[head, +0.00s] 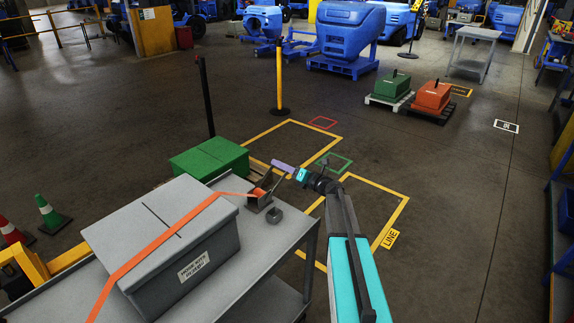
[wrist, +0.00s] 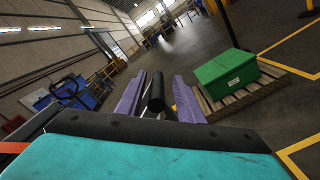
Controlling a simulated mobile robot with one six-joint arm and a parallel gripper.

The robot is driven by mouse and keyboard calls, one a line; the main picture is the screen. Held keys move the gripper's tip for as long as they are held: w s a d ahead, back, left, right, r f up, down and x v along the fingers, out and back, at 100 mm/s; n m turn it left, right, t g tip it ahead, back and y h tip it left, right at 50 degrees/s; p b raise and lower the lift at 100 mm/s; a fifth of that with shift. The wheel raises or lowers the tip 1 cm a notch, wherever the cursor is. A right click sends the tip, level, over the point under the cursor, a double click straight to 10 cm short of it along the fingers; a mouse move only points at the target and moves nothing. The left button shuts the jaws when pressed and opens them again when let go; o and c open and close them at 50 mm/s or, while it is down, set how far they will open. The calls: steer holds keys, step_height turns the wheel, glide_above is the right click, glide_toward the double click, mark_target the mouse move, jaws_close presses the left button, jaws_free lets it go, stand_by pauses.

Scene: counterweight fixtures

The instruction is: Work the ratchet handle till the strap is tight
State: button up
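A grey lidded box (head: 165,235) stands on a grey cart with an orange strap (head: 150,255) across its lid. The strap runs to a ratchet (head: 259,198) near the cart's far right edge. Its handle (head: 275,184) slants up from the ratchet toward my gripper (head: 284,167). In the wrist view, the dark round handle (wrist: 155,93) lies between the two purple fingers of my gripper (wrist: 158,95). Narrow gaps seem to show on both sides of it, so the fingers look open around the handle. The strap's underside is hidden.
A green box (head: 210,157) on a pallet stands behind the cart, close to my gripper. A black post (head: 206,95) and a yellow post (head: 280,80) stand farther back. Marked floor to the right is clear.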

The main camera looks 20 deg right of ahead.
steer(key=shift+s, duration=0.1)
steer(key=b+v, duration=0.3)
steer(key=v, duration=1)
steer(key=shift+s, duration=0.35)
steer(key=shift+d, duration=0.1)
